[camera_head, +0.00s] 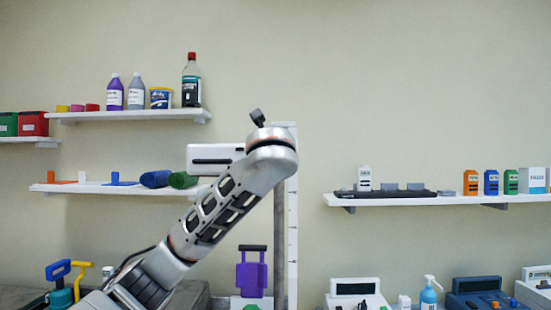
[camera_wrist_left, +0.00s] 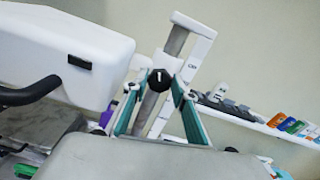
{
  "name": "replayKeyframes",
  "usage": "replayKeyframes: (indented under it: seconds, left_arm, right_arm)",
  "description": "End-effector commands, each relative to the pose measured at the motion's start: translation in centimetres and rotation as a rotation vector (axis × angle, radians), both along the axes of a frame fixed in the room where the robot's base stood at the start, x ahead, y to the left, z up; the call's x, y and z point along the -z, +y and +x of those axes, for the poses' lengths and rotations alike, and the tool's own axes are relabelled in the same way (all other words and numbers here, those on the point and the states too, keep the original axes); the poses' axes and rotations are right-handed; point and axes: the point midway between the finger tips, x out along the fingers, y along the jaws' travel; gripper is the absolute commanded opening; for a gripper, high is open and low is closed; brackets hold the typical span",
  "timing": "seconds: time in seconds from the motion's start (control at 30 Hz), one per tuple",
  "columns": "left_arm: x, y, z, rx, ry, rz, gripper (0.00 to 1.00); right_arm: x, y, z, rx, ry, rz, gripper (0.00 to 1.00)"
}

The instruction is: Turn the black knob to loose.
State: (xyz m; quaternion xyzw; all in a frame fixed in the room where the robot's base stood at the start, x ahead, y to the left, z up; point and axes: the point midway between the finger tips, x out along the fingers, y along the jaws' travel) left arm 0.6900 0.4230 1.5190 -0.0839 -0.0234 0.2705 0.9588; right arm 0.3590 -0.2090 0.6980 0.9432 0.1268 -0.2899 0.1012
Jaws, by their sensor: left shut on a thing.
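The black knob (camera_wrist_left: 160,80) shows in the left wrist view, with a short white mark on its face, in front of a grey post (camera_wrist_left: 175,43). My left gripper (camera_wrist_left: 158,85) has one teal-sided finger on each side of the knob and is shut on it. In the wrist view the white mark points roughly upward; no loose or tight lettering is readable. In the head view my left arm reaches up to the post (camera_head: 280,225), and its wrist hides the knob and fingers. My right gripper is in neither view.
A white housing (camera_head: 210,156) with a dark slot sits left of the post; it looms close in the wrist view (camera_wrist_left: 65,50). Shelves (camera_head: 130,115) with bottles and boxes flank the post. A purple item (camera_head: 251,275) stands below. The wall space upper right is clear.

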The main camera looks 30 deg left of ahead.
Motion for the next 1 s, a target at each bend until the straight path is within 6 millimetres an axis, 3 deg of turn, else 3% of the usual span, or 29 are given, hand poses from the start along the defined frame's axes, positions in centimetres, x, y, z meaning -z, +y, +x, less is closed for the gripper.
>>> replayKeyframes:
  seconds: [1.0]
  left_arm:
    - [0.28,0.20,-0.15,-0.001,-0.504,-0.826,0.05]
  right_arm:
    - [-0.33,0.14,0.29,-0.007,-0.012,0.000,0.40]
